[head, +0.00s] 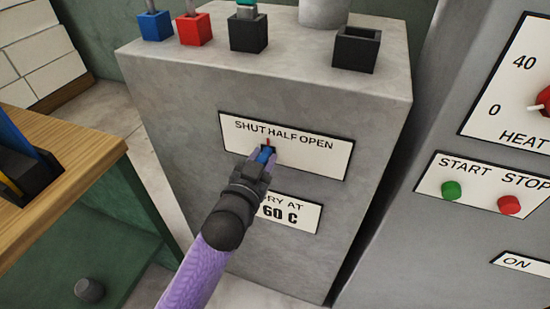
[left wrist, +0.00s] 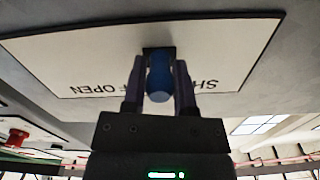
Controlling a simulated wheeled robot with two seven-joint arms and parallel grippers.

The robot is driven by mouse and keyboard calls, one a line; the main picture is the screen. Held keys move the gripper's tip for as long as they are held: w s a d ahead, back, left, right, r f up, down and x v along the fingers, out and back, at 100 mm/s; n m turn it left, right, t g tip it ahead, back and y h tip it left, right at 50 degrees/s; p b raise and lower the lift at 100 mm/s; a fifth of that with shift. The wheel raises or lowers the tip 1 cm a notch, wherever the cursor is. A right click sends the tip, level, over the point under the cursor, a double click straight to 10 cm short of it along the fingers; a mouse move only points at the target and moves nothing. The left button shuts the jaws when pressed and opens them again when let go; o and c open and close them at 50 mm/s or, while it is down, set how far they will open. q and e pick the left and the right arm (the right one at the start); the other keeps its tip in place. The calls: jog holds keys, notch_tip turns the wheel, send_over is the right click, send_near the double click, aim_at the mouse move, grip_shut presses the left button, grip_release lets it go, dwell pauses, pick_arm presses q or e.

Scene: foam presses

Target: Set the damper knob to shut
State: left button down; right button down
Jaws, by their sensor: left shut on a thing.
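The damper knob (head: 265,154) is blue and sits on a white label plate (head: 315,157) reading SHUT, HALF, OPEN on the front of a grey cabinet. A small red mark shows just above the knob, below the lettering near the end of SHUT and the start of HALF; the exact setting is hard to tell. My left gripper (head: 263,160) is shut on the knob and covers part of it. In the left wrist view the blue knob (left wrist: 159,80) stands between the two fingers of my left gripper (left wrist: 159,75). My right gripper is not in view.
A lower plate (head: 300,213) reading 60 C is partly behind my left arm. Blue, red and black holders (head: 249,34) stand on the cabinet top. At right, another panel has a green button (head: 451,190) and a red button (head: 509,204). A wooden-topped bench (head: 75,160) stands left.

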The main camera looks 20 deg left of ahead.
aim_at(252, 145)
pick_arm(q)
jog(key=a, duration=0.3)
jog(key=shift+a+p, duration=0.3)
jog(key=shift+p, duration=0.1)
jog(key=c, duration=0.7)
grip_release()
jog(key=shift+c, duration=0.2)
jog(key=o, duration=0.3)
jog(key=shift+a, duration=0.15)
jog(key=shift+o, duration=0.2)
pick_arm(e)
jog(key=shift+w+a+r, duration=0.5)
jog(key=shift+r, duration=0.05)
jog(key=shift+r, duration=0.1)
